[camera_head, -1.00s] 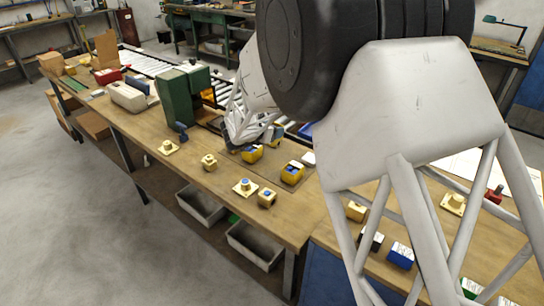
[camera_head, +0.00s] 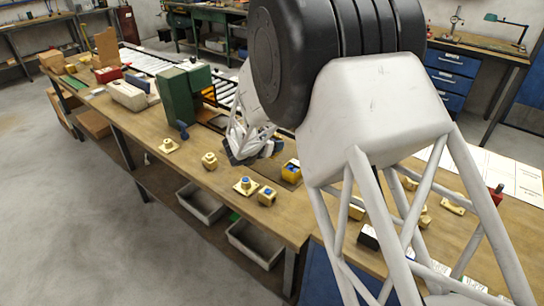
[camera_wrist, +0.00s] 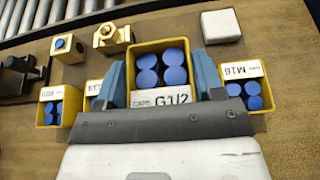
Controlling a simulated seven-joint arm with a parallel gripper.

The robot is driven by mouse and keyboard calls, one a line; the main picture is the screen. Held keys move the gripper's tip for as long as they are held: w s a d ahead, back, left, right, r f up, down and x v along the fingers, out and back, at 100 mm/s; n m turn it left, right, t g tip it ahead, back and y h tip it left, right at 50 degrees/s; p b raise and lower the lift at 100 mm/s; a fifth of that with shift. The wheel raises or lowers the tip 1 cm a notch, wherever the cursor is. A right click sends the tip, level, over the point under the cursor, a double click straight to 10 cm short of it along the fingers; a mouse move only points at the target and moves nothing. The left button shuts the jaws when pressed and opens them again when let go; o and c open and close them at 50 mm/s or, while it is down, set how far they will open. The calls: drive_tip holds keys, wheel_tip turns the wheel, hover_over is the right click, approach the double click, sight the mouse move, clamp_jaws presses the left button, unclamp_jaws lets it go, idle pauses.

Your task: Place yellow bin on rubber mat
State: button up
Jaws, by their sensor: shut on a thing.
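A yellow bin (camera_wrist: 162,50) holding blue round-topped parts and labelled G1/2 sits between the two fingers of my gripper (camera_wrist: 165,80) in the wrist view. The fingers are shut on it. In the head view my gripper (camera_head: 242,157) is low over the bench and hides the held bin. More yellow bins with blue parts stand on either side in the wrist view: one labelled M16 (camera_wrist: 247,87) at right, and one at far left (camera_wrist: 49,106). One yellow bin (camera_head: 291,171) shows right of my gripper in the head view. I cannot make out the rubber mat with certainty.
Brass fittings (camera_wrist: 113,38) and a white block (camera_wrist: 220,26) lie beyond the held bin. A green machine (camera_head: 184,96) and a roller conveyor (camera_head: 150,66) are further back. Brass parts (camera_head: 209,160) stand along the bench's front edge. Bench wood (camera_head: 225,188) between them is bare.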

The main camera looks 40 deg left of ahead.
drive_tip(key=shift+f, duration=1.25)
drive_tip(key=shift+f, duration=1.85)
drive_tip(key=shift+f, duration=0.2)
drive_tip(key=o, duration=1)
drive_tip(key=shift+c, duration=0.2)
drive_tip(key=shift+r, duration=0.15)
